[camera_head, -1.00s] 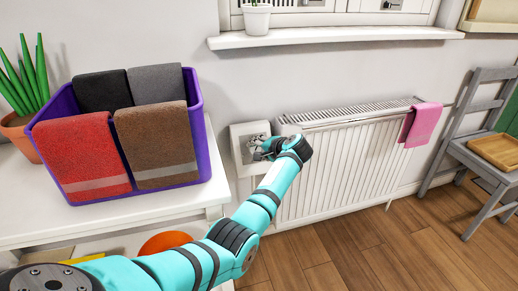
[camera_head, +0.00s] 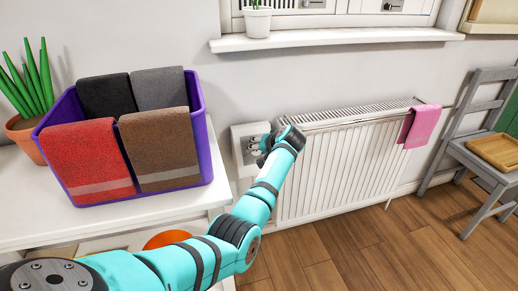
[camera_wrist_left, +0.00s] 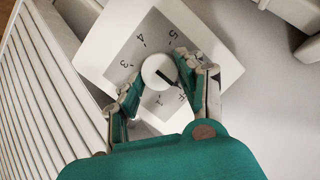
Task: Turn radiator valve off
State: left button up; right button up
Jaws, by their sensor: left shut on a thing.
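The radiator valve is a white square plate (camera_head: 237,132) with a grey dial face on the wall, left of the white radiator (camera_head: 335,165). The wrist view shows its round white knob (camera_wrist_left: 157,70), with a dark pointer directed to the lower right. The numbers 3, 4 and 5 are readable around it; the mark near the pointer is partly hidden by a finger. My left gripper (camera_head: 263,144) is at the dial. In the wrist view, its fingers (camera_wrist_left: 160,76) are closed on either side of the knob. My right gripper is not in view.
A white table at left holds a purple basket (camera_head: 205,150) with several towels and a potted plant (camera_head: 28,105). A windowsill (camera_head: 340,37) is above the radiator. A pink towel (camera_head: 421,125) hangs at its right end. A grey chair (camera_head: 470,150) stands right on open wooden floor.

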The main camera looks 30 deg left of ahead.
pick_arm(q)
jog(key=shift+f, duration=0.15)
jog(key=o, duration=1.2)
jog(key=shift+c, duration=0.2)
jog(key=v, duration=1.2)
jog(key=shift+s, duration=0.1)
